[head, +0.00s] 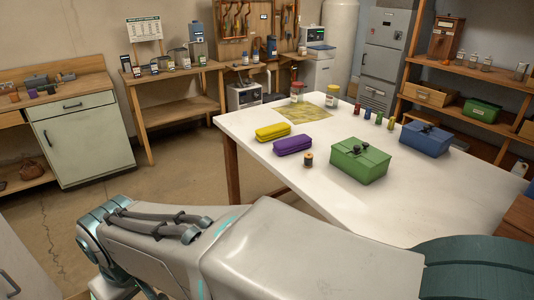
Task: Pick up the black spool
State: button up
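A small spool (308,160) with a dark middle and brown ends stands upright on the white table (335,210), near its front left edge. It looks like the black spool. It stands between the purple case (293,144) and the green box (359,163), apart from both. Small dark round objects lie on the green box's lid; I cannot tell what they are. My arm crosses the bottom of the head view, below the table's near edge. My gripper is not in view.
A yellow case (272,132) lies behind the purple one. Several small coloured spools (379,117) stand in a row at the back, near a blue box (426,138). Two jars (332,96) stand by a yellowish mat (303,114). The table's middle is mostly clear.

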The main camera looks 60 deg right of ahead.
aim_at(308, 158)
jog(key=z, duration=1.75)
jog(key=k, duration=0.6)
jog(key=u, duration=0.75)
jog(key=i, duration=1.25)
jog(key=z, duration=1.1)
jog(key=i, duration=1)
jog(key=z, duration=1.05)
